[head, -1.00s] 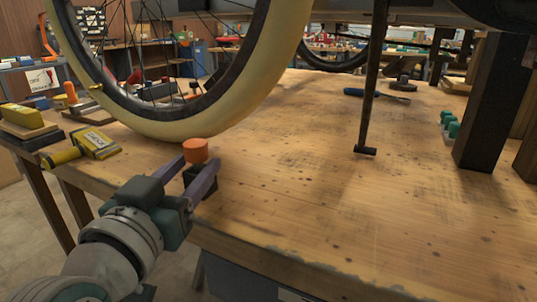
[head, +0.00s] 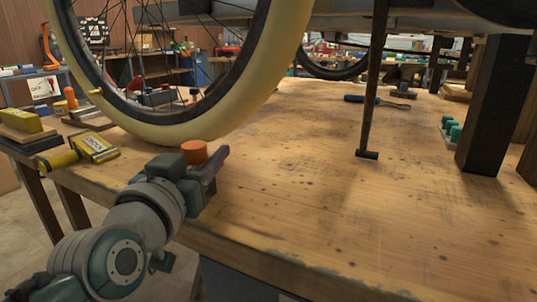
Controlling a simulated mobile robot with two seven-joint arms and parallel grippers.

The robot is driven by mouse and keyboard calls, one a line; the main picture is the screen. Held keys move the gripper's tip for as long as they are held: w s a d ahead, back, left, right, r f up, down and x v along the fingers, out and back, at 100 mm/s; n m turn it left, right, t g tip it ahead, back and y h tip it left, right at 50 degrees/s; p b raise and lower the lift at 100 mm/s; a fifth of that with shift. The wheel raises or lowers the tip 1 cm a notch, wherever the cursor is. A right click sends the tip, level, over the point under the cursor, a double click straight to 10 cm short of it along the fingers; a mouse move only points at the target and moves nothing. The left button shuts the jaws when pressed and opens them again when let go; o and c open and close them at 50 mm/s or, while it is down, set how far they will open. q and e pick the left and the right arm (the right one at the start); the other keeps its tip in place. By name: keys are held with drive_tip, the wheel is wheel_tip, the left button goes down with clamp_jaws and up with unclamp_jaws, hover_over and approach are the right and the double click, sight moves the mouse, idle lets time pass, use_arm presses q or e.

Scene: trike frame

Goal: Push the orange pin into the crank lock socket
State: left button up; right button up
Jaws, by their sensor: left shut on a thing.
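The orange pin (head: 194,151) shows as a round orange head near the left front edge of the workbench. My left gripper (head: 205,163) is shut on it; one dark purple finger shows on the pin's right side, while the gripper body hides the other finger and the pin's lower part. I cannot make out the crank lock socket. My right gripper is not in view.
A cream-tyred wheel (head: 208,136) stands close behind the pin. A dark upright rod (head: 373,90) and a dark post (head: 489,110) stand at right. The middle of the bench is clear.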

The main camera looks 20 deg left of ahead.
use_arm(q)
clamp_jaws()
drive_tip(key=shift+r+p, duration=0.3)
drive_tip(key=shift+r, duration=0.15)
wheel_tip(320, 180, up, 19)
drive_tip(key=p, duration=0.8)
drive_tip(key=shift+p, duration=0.3)
drive_tip(key=shift+r, duration=0.1)
drive_tip(key=shift+r+p, duration=2.7)
drive_tip(key=shift+p, duration=0.4)
